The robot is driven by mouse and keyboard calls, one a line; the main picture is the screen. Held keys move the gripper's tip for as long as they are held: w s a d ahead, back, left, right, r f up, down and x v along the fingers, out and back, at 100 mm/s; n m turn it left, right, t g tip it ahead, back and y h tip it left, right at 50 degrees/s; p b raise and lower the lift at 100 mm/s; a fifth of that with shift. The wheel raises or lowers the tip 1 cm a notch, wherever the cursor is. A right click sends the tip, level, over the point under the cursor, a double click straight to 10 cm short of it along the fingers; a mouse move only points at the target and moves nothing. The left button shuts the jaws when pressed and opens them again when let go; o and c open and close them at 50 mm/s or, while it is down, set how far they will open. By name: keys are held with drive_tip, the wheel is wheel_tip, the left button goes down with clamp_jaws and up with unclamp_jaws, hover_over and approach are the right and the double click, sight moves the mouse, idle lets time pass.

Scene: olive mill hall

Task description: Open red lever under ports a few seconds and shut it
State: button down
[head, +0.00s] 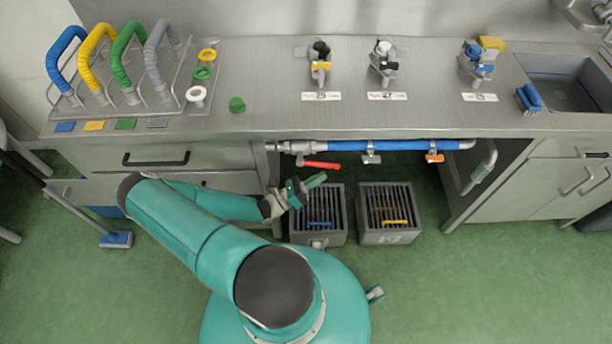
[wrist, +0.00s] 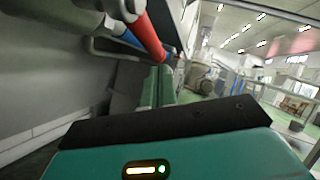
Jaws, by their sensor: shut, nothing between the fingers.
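The red lever (head: 322,165) sits under the bench, at the left end of a pipe with a blue section (head: 400,146). It points right, roughly along the pipe. My gripper (head: 316,180) is shut and empty, just below the lever in the head view. In the wrist view the red lever (wrist: 147,36) shows large at the top, and my closed green fingers (wrist: 158,84) are just below its end. Whether they touch it I cannot tell. Three ports with taps stand on the bench top: black and yellow (head: 320,60), white and black (head: 384,60), and blue (head: 477,64).
Along the same pipe hang a grey-handled valve (head: 371,158) and an orange-handled valve (head: 435,156). Two grated drain boxes stand on the floor, left (head: 335,235) and right (head: 388,236). Drawers (head: 160,157) flank the opening on the left. Coloured hoses (head: 128,50) stand in a rack above.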

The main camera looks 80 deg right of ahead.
drive_tip(key=s+f+v, duration=0.1)
drive_tip(key=f+v, duration=0.1)
drive_tip(key=v, duration=0.9)
drive_tip(key=shift+a+f, duration=0.3)
drive_tip(key=shift+a, duration=0.05)
drive_tip(key=shift+w, duration=0.15)
